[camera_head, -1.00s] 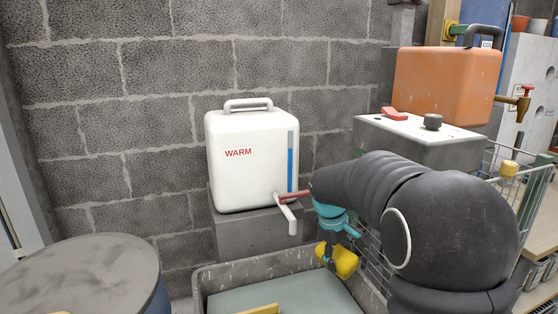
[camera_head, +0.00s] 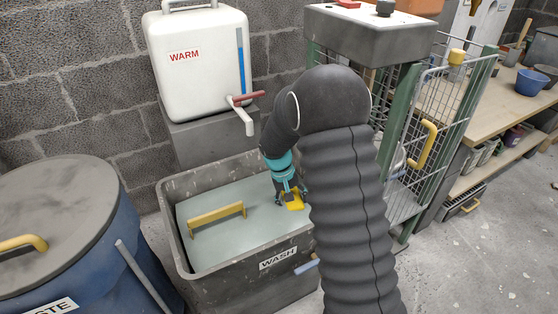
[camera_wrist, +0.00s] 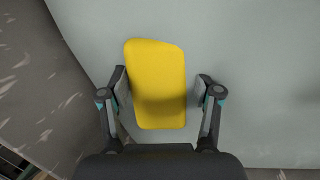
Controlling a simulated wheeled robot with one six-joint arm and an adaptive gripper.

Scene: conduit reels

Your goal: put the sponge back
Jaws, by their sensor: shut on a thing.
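The yellow sponge (camera_head: 293,203) is at my gripper (camera_head: 288,194) over the right part of the grey WASH tub (camera_head: 267,243). In the wrist view the sponge (camera_wrist: 156,88) stands between the two fingers of my gripper (camera_wrist: 161,84), which is shut on it. Behind it there is the pale blue-grey surface inside the tub. I cannot tell whether the sponge touches that surface. My arm hides the tub's right end.
A yellow handle (camera_head: 217,219) rises from the pale surface. The white WARM container (camera_head: 198,55) with its tap (camera_head: 245,114) stands behind the tub. A blue waste drum (camera_head: 85,232) is at left, a wire cage (camera_head: 440,115) and workbench (camera_head: 495,105) at right.

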